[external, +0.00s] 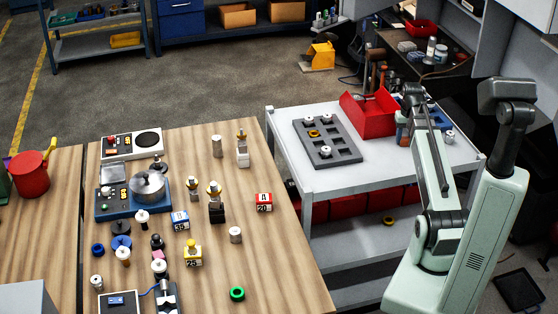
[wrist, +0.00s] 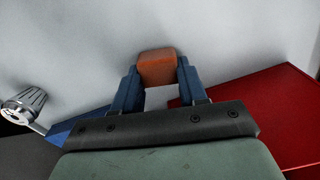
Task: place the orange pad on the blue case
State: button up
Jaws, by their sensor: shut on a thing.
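The orange pad (wrist: 158,68) is between the blue fingertips of my gripper (wrist: 157,75) in the wrist view. The gripper is shut on it, above a pale surface. A blue shape (wrist: 78,129), possibly the blue case, shows partly at the lower left, behind the gripper body. My arm covers part of this area, and I cannot make out the pad or the fingertips clearly there.
The red bin (external: 368,112) stands close by and fills the right of the wrist view (wrist: 265,110). A silver knob (wrist: 24,104) is at the left. On the cart (external: 345,178) lies a grey tray (external: 326,152). The wooden table (external: 275,270) holds many small parts.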

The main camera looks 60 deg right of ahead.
jog(key=shift+c, duration=0.5)
jog(key=shift+r, duration=0.1)
notch_tip(320, 180, up, 10)
jog(key=w+a+n, duration=0.6)
jog(key=w+a, duration=0.9)
jog(key=w, duration=0.4)
jog(key=w+a+n, duration=0.5)
jog(key=w+a, duration=1.1)
jog(key=w, duration=0.3)
jog(key=n, duration=1)
send_near(177, 216)
jog(key=shift+f, duration=3.1)
